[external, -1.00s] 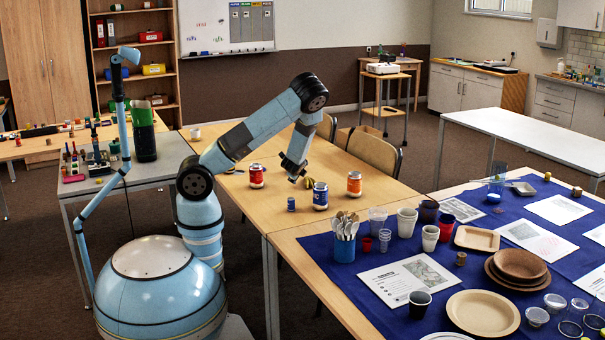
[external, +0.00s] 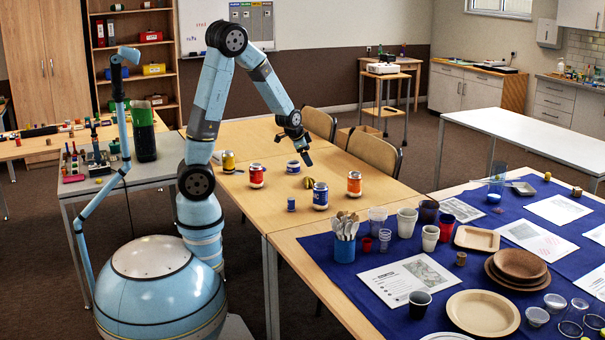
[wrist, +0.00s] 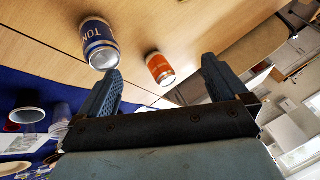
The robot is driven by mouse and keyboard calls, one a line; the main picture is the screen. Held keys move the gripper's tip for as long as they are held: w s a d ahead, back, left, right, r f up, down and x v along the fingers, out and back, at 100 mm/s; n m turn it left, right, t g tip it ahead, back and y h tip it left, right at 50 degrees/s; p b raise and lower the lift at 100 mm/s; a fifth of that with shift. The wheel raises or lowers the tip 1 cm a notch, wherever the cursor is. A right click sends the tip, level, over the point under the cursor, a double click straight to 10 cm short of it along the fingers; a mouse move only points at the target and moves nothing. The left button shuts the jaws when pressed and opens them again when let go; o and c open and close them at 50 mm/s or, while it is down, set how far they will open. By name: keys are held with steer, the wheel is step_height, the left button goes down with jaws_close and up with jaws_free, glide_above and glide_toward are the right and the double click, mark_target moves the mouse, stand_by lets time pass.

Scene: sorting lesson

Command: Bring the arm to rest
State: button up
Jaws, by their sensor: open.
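My gripper (external: 305,155) hangs above the wooden table (external: 225,187) in the external view, at the end of my raised, bent arm. Its two dark fingers stand well apart in the wrist view (wrist: 160,78), with nothing held between them. Below and around it on the table are a red can (external: 256,176), a yellow can (external: 228,161), a blue-and-white can (external: 293,166), a blue can (external: 320,196) and an orange can (external: 354,184). The wrist view shows a blue can (wrist: 99,45) and the orange can (wrist: 160,69) beyond the fingers.
A small yellow object (external: 309,183) and a small blue cylinder (external: 291,204) also lie on the table. At right, a blue cloth (external: 385,305) carries cups, plates and papers. Chairs (external: 375,152) stand behind the table. The air around the raised arm looks clear.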

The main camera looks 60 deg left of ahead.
steer(key=s+d+r+n+h, duration=0.25)
steer(key=s+d+r, duration=0.55)
steer(key=s+r, duration=0.5)
steer(key=s+d+r+n, duration=0.15)
steer(key=s+r, duration=0.25)
steer(key=s, duration=0.4)
steer(key=s+d+r+n, duration=0.1)
steer(key=s+d+r, duration=0.25)
steer(key=s, duration=0.35)
steer(key=w+f+n+g+h, duration=0.2)
steer(key=w+f+n+h, duration=0.3)
steer(key=w+f+n, duration=0.5)
steer(key=w+f+n+g+h, duration=0.1)
steer(key=w+f+n+h, duration=0.3)
steer(key=w+n, duration=0.7)
steer(key=w+a+f+n+t+y, duration=0.1)
steer(key=w+a+f+n+t, duration=0.4)
steer(key=a+f+n, duration=0.7)
steer(key=w+a+f+n+t+y, duration=0.1)
steer(key=w+a+f+n+t, duration=0.5)
steer(key=n, duration=0.9)
steer(key=x, duration=0.2)
steer(key=f+x, duration=0.1)
steer(key=x, duration=0.5)
steer(key=shift+w+a+f, duration=0.15)
steer(key=shift+f, duration=0.25)
